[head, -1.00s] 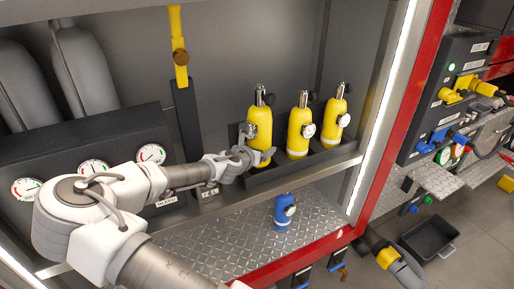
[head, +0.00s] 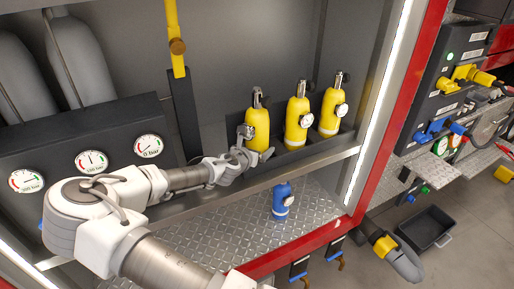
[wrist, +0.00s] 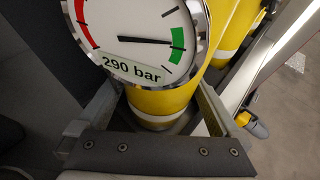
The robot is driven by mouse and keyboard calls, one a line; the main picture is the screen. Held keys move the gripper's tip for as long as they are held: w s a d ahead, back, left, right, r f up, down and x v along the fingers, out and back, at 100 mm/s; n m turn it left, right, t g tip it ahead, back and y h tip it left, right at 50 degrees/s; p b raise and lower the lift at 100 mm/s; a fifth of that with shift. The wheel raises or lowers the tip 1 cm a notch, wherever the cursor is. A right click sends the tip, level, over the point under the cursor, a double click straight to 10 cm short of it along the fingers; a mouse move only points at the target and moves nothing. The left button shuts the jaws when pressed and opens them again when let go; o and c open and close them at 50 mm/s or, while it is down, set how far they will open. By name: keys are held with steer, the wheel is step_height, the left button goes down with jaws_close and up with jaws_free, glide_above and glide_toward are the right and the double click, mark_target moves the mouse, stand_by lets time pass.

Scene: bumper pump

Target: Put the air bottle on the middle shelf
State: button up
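The air bottle (head: 257,128) is yellow with a gauge. It stands upright at the left end of a dark rack on the middle shelf (head: 312,166), left of two like bottles. In the wrist view it (wrist: 160,103) fills the space between my fingers, and its gauge (wrist: 140,38) reads 290 bar. My gripper (head: 262,157) is low on this bottle, with a finger on each side; the fingers look shut on it. The gauge hides part of the contact. The bottle's base is hidden in the head view.
Two more yellow bottles (head: 299,124) (head: 331,110) stand close on the right. A blue bottle (head: 283,201) stands on the lower chequered metal floor (head: 235,240). A gauge panel (head: 85,150) is at the left. A bright-edged post (head: 382,95) bounds the bay at the right.

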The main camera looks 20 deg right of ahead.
steer(key=shift+r, duration=0.1)
steer(key=v, duration=1.2)
stand_by(0.4)
